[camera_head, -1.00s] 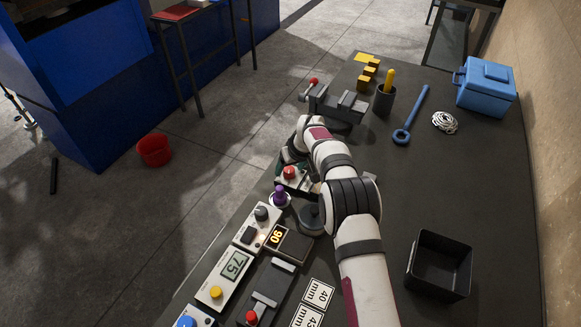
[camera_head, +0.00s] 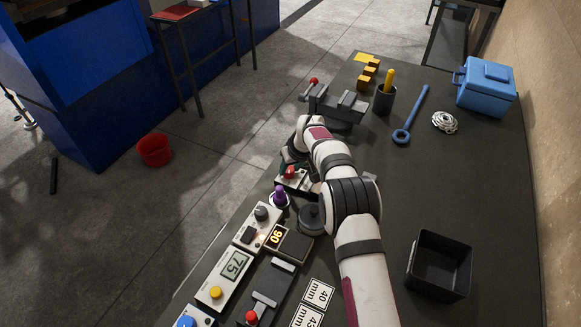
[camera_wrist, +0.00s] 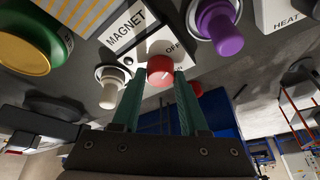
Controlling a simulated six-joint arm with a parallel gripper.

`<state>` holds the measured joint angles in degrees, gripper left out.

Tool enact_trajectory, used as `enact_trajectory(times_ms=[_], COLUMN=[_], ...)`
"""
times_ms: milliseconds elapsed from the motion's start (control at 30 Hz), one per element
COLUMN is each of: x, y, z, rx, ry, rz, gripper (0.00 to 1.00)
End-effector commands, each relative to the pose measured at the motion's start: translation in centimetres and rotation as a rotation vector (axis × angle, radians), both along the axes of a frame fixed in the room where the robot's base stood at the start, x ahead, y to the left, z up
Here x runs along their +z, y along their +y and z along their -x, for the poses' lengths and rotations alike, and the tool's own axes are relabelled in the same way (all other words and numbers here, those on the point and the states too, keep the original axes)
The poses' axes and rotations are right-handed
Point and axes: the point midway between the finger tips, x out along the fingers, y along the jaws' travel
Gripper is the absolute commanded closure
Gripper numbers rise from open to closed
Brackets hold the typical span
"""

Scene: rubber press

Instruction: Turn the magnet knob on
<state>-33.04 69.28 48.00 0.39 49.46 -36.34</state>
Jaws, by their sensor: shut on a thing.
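The magnet knob (camera_wrist: 160,71) is a red round knob on a white box (camera_wrist: 128,30) labelled MAGNET in the wrist view, with OFF printed beside it. Another mark near the knob is partly hidden by my gripper. My gripper (camera_wrist: 160,80) has two green fingers, one on each side of the knob, and is shut on it. In the head view the red knob (camera_head: 290,172) shows on its white box at the table's left edge, with my arm bent over it and the fingertips mostly hidden.
A purple knob (camera_head: 280,195) stands close beside the magnet box, and a HEAT box (camera_wrist: 284,14) is near it. A vise (camera_head: 338,105) stands just beyond my wrist. A black bin (camera_head: 439,265) is at the right, with bare table around it.

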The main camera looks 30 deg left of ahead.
Motion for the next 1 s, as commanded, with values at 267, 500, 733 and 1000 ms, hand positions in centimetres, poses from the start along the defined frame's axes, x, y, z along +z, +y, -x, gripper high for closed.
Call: enact_trajectory(times_ms=[267, 500, 733, 1000], x=[0.01, -0.04, -0.01, -0.04], y=[0.03, 0.02, 0.15, 0.32], z=[0.08, 0.14, 0.24, 0.36], rx=[-0.02, -0.096, -0.277, -0.532], ry=[0.003, 0.004, 0.002, 0.002], rz=[0.001, 0.003, 0.002, 0.003], gripper=[1.0, 1.0, 1.0, 1.0])
